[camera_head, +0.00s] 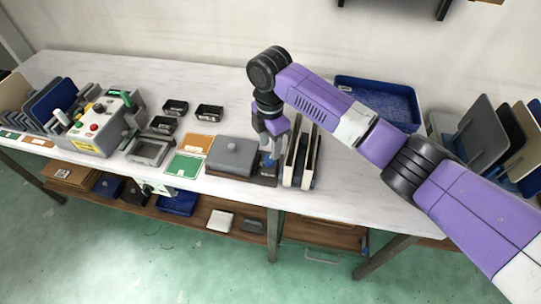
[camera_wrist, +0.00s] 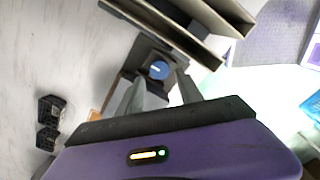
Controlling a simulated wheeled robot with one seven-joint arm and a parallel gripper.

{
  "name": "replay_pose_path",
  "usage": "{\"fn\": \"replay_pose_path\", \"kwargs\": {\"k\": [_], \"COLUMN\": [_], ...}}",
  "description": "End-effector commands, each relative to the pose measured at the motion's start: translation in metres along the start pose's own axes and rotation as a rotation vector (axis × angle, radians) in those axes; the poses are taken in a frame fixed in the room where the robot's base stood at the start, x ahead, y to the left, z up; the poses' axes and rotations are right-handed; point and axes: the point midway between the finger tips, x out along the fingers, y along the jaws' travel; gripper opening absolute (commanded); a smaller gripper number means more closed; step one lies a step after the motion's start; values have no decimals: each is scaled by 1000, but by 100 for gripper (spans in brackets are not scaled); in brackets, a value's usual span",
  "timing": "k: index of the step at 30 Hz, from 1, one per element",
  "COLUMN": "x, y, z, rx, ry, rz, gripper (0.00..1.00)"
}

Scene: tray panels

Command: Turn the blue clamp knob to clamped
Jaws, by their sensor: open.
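The blue clamp knob (camera_wrist: 158,70) is round with a pale line across its top. It sits on a dark base (camera_wrist: 150,52) and shows between my fingertips in the wrist view. In the head view the knob (camera_head: 268,161) is small and partly hidden by my gripper (camera_head: 270,150), beside a grey lidded block (camera_head: 233,152). My gripper points down over the knob with its fingers apart, one on either side in the wrist view (camera_wrist: 155,82). I cannot tell whether the fingers touch it.
Upright panels (camera_head: 299,155) stand close to the right of my gripper. A blue tray (camera_head: 378,100) lies behind my arm. A control box (camera_head: 95,125), small black trays (camera_head: 175,107) and green and orange cards (camera_head: 185,165) lie to the left. The back middle of the table is clear.

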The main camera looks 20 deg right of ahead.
Motion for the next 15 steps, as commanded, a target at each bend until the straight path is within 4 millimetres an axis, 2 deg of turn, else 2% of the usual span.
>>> {"fn": "replay_pose_path", "kwargs": {"k": [3, 9, 15], "x": [19, 45, 55], "y": [-1, 0, 0], "z": [0, 0, 0], "rx": [1, 2, 2], "ry": [0, 1, 0], "rz": [-3, 0, 1], "gripper": [43, 43, 43]}}
